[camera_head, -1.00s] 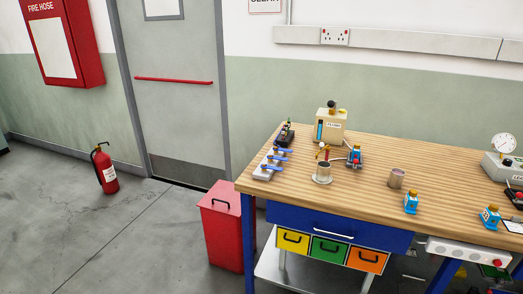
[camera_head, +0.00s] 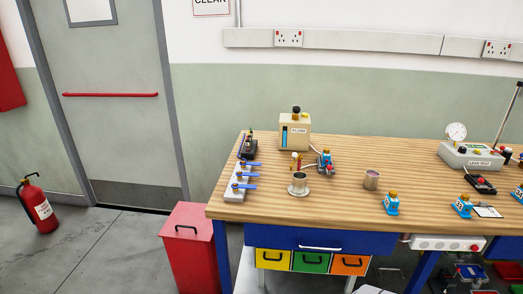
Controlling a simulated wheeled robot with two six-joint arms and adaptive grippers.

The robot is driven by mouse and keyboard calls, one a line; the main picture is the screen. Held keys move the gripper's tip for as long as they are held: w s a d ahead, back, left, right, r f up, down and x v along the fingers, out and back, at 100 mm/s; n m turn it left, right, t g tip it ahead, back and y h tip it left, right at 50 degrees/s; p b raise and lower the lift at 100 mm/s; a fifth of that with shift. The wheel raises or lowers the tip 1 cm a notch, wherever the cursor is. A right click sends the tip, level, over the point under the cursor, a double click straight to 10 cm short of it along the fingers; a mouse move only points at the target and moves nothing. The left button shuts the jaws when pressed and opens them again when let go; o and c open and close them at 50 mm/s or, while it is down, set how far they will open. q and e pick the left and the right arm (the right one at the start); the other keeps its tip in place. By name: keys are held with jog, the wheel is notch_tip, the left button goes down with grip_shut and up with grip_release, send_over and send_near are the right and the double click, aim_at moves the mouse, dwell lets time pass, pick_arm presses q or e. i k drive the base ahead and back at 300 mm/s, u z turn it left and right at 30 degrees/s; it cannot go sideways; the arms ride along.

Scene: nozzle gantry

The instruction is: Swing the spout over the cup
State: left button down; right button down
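A grey metal cup (camera_head: 299,184) stands upright on a round saucer-like base (camera_head: 299,192) near the left part of the wooden bench. Just behind it is a small fitting with red and yellow parts (camera_head: 297,159), which looks like the spout. It is too small to tell where its outlet points or whether it is over the cup. A second, brownish-pink cup (camera_head: 371,180) stands alone to the right. Neither of my grippers is in view.
The wooden bench (camera_head: 345,205) also holds a beige box (camera_head: 295,132), a blue valve (camera_head: 325,161) to its right, a rack with blue levers (camera_head: 238,183), several small blue units, and a gauge instrument (camera_head: 468,156). A red bin (camera_head: 190,245) stands left of the bench.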

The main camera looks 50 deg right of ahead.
aim_at(295, 155)
jog(key=z, duration=0.45)
jog(key=i, duration=0.75)
jog(key=z, duration=0.65)
